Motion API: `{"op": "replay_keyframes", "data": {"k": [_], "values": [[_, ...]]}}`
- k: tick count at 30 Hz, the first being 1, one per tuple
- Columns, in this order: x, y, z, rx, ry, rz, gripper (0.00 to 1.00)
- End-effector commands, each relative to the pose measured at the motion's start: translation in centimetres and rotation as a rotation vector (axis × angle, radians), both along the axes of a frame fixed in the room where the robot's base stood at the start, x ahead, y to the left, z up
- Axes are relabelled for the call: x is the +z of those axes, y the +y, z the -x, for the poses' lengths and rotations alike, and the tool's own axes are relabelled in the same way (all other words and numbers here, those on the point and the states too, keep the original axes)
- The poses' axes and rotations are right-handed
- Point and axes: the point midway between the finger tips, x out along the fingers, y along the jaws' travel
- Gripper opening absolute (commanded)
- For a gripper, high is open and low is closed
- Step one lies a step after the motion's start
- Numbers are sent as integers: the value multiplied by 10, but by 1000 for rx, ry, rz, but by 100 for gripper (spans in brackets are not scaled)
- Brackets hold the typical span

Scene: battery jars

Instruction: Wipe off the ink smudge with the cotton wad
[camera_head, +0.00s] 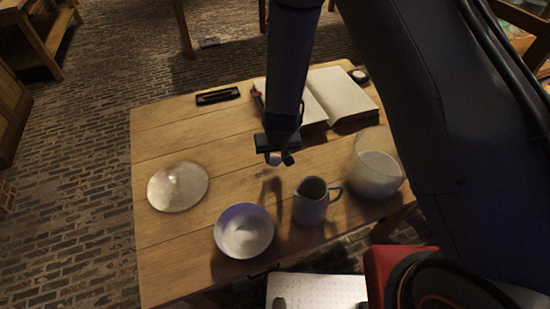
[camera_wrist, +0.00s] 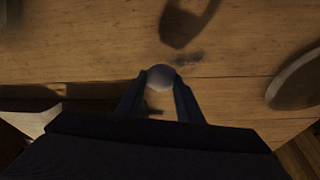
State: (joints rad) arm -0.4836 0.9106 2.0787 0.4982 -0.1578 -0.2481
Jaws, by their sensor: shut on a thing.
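My gripper (camera_head: 277,160) is above the middle of the wooden table, pointing down. It is shut on the cotton wad (camera_wrist: 161,77), a small round pale ball between the fingertips in the wrist view. In the head view the wad (camera_head: 274,159) is small and partly hidden by the fingers. The ink smudge (camera_wrist: 188,58) is a faint dark streak on the wood, just up and right of the wad in the wrist view. In the head view the smudge (camera_head: 262,173) is faint, just below and left of the gripper. The wad appears held above the wood.
A jug (camera_head: 310,204), a white bowl (camera_head: 244,231) and a glass jar (camera_head: 376,172) with pale contents stand at the near side. A round lid-like disc (camera_head: 178,187) lies left. An open book (camera_head: 340,97) and a black case (camera_head: 217,96) lie at the back.

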Motion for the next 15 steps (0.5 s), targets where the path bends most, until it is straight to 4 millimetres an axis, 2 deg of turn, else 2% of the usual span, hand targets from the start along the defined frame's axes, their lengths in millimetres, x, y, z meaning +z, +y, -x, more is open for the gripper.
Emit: {"op": "replay_keyframes", "data": {"k": [1,15], "values": [[7,-1,1,-1,0,0,8],[43,-4,-1,-8,0,0,8]]}}
